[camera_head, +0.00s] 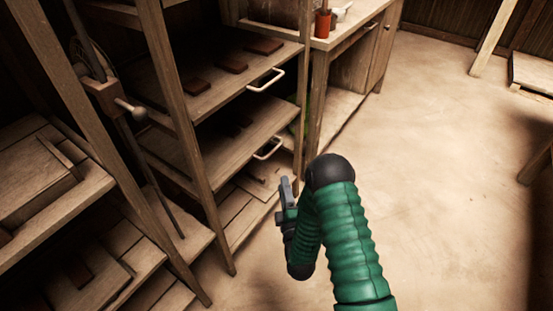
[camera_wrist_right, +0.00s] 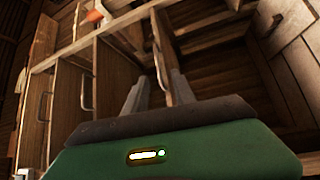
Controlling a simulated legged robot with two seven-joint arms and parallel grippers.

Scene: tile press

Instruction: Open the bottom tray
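A wooden rack in the head view holds trays one above another. The upper tray (camera_head: 215,95) and the middle tray (camera_head: 225,150) each have a pale handle on the front. The bottom tray (camera_head: 262,182) is low in the rack; its front is partly hidden by my right gripper (camera_head: 287,195). In the right wrist view, my right gripper (camera_wrist_right: 158,88) has its two fingers apart. A pale handle (camera_wrist_right: 159,64) shows between and just beyond the fingertips; I cannot tell whether they touch it. My left gripper is not in view.
Dark red tiles (camera_head: 264,46) lie on the upper tray. A wooden cabinet (camera_head: 345,80) with a red cup (camera_head: 323,22) on top stands right of the rack. A press with a lever (camera_head: 130,107) is at the left.

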